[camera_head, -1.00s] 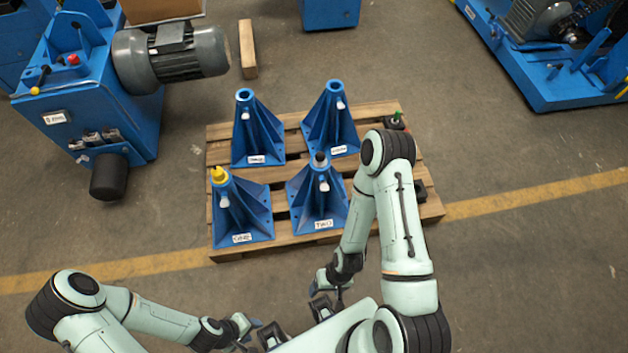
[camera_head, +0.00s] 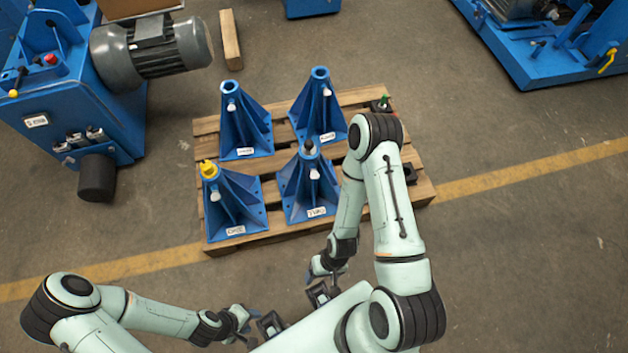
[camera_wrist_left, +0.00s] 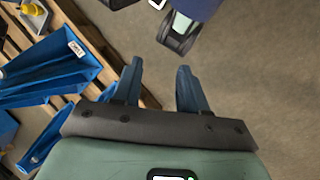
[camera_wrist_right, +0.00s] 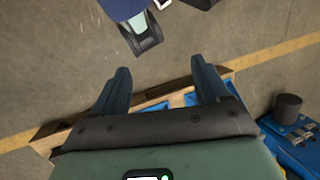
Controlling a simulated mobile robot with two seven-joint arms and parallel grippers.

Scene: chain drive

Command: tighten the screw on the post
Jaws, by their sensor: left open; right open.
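Blue posts stand on a wooden pallet (camera_head: 225,243) in the head view, two in front and two behind. Each has a white screw-like piece near its top: front left post (camera_head: 240,212) with screw (camera_head: 215,196), front right post (camera_head: 296,192) with screw (camera_head: 314,174), back left post (camera_head: 252,130) with screw (camera_head: 231,106), back right post (camera_head: 313,112) with screw (camera_head: 326,92). The front left post has a yellow top, the front right a dark one. Labels are hard to read. My left gripper (camera_wrist_left: 159,68) and right gripper (camera_wrist_right: 160,66) are open and empty, short of the pallet.
A blue machine (camera_head: 60,75) with a grey motor (camera_head: 155,50) stands left of the pallet. Another blue machine (camera_head: 540,50) is at the upper right. A wooden beam (camera_head: 230,40) lies behind the pallet. Bare floor lies right of the pallet.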

